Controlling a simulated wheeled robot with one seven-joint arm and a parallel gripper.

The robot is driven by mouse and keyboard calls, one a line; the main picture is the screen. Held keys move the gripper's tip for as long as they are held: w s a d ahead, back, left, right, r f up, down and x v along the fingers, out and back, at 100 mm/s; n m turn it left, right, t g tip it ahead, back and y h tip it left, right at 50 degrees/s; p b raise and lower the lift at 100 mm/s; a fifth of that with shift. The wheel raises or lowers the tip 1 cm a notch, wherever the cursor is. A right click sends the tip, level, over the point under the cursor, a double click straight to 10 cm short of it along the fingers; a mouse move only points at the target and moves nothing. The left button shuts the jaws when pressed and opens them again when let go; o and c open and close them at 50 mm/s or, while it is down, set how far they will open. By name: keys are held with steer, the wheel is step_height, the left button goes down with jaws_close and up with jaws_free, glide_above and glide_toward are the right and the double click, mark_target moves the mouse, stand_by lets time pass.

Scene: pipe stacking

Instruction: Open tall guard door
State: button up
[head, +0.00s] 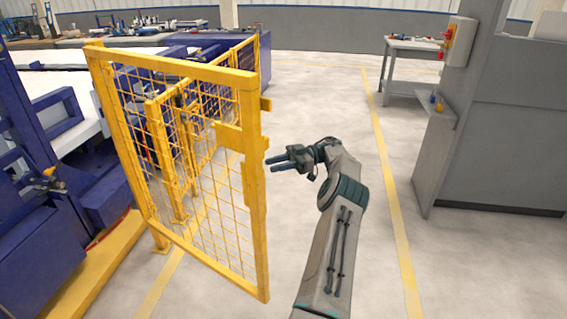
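The tall guard door (256,200) is a yellow frame with wire mesh, upright in the left half of the head view. It stands at an angle to the yellow fence behind it, with its right-hand upright nearest my arm. A yellow plate (230,138) sits at mid-height on that upright, and a small tab sticks out above it. My gripper (270,165) is just right of this upright, at about the plate's height, with its fingers pointing left toward it. The fingers are apart with nothing visible between them. Whether a fingertip touches the frame, I cannot tell.
Yellow fence panels (152,125) and blue machinery (30,235) stand behind and left of the door. A grey cabinet (500,140) with a control box (458,42) stands at right. A workbench (411,45) is at the back right.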

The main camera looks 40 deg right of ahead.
steer(key=shift+d, duration=0.1)
steer(key=shift+v, duration=1.05)
steer(key=shift+s, duration=0.1)
steer(key=shift+c, duration=0.3)
